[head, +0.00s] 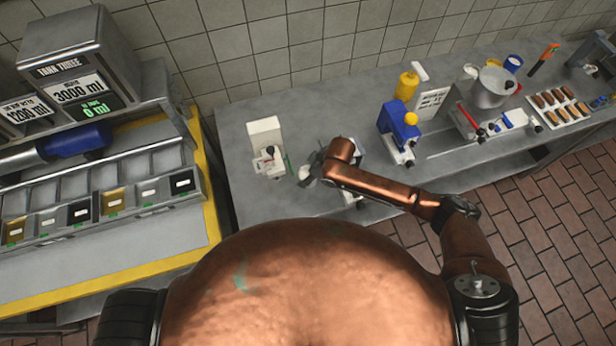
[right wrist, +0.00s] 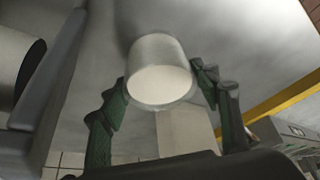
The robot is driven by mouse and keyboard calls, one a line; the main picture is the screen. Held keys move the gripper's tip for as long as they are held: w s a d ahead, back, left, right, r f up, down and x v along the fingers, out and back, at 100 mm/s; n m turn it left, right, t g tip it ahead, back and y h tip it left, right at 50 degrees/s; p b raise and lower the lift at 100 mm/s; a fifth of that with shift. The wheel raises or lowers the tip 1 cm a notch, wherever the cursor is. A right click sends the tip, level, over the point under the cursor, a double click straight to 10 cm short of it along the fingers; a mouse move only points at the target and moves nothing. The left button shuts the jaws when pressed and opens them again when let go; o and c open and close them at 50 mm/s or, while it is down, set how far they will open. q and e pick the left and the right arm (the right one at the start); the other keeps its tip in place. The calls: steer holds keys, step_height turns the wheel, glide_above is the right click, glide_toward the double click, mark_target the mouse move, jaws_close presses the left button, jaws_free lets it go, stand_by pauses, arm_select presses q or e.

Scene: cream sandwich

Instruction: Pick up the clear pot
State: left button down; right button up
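The clear pot (right wrist: 160,72) shows in the right wrist view as a pale, see-through round cup, its round end facing the camera. My right gripper (right wrist: 160,85) has one green finger on each side of it, with the tips close to its sides. I cannot tell whether the fingers touch it. In the head view my right gripper (head: 313,164) is low over the grey counter, left of centre. The pot there is mostly hidden by the gripper and arm. My left gripper is not in view.
On the grey counter (head: 240,190), a white device (head: 266,150) stands just left of my right gripper. A blue and yellow machine (head: 400,128) stands to the right. A steel pot (head: 492,88) and a tray of bars (head: 560,107) are farther right. A dispenser (head: 78,70) stands at left.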

steer(key=c, duration=0.8)
steer(key=shift+c, duration=0.2)
steer(key=shift+r, duration=0.15)
